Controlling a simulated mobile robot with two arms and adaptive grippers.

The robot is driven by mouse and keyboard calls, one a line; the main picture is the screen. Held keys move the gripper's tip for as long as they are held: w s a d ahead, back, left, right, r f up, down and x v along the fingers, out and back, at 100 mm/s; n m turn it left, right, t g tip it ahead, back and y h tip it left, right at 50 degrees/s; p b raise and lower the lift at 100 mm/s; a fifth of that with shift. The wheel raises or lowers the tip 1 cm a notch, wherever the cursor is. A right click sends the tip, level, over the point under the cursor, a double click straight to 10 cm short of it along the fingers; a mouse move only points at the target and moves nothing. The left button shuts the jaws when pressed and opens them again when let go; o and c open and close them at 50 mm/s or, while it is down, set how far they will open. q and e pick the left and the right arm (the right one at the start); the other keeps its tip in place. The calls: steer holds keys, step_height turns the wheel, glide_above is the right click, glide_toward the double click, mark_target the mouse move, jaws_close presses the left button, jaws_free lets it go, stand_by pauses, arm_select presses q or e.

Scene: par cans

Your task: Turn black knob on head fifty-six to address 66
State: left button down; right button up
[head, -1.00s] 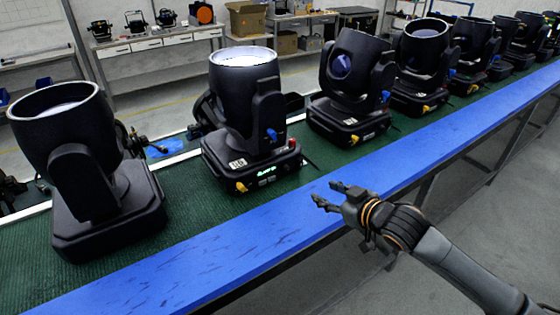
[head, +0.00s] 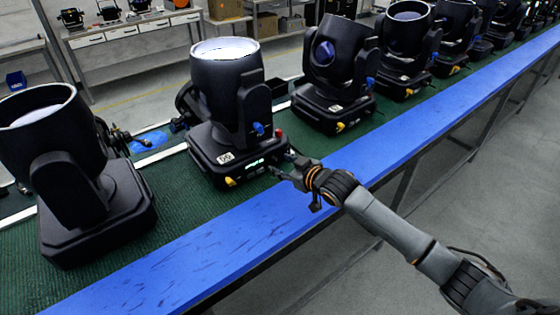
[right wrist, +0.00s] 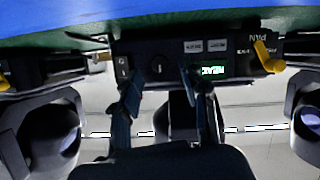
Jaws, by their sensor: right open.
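The middle moving-head light (head: 228,100) stands upright on the belt, with a small white number label (head: 226,158), probably 56, on its base. Its front panel carries a lit green display (head: 256,162), which also shows in the right wrist view (right wrist: 208,72), inverted and too blurred to read. A black round knob (right wrist: 160,66) sits on the panel beside the display. My right gripper (head: 283,165) is at the panel's right end in the head view. In the right wrist view its open fingers (right wrist: 159,80) stand either side of the knob; contact cannot be told. My left gripper is out of view.
A yellow lever (right wrist: 265,57) sticks out of the panel beyond the display. Other heads stand left (head: 75,165) and right (head: 338,75) on the green belt. The blue rail (head: 200,255) runs along the front; the floor beyond is free.

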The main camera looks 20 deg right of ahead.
steer(key=shift+w+a+f, duration=0.1)
steer(key=shift+w, duration=0.35)
steer(key=shift+w+a+f, duration=0.1)
steer(key=shift+w+f, duration=0.05)
steer(key=shift+w, duration=0.1)
steer(key=shift+w+a+f, duration=0.1)
steer(key=shift+w+f, duration=0.05)
steer(key=shift+w, duration=0.05)
jaws_close()
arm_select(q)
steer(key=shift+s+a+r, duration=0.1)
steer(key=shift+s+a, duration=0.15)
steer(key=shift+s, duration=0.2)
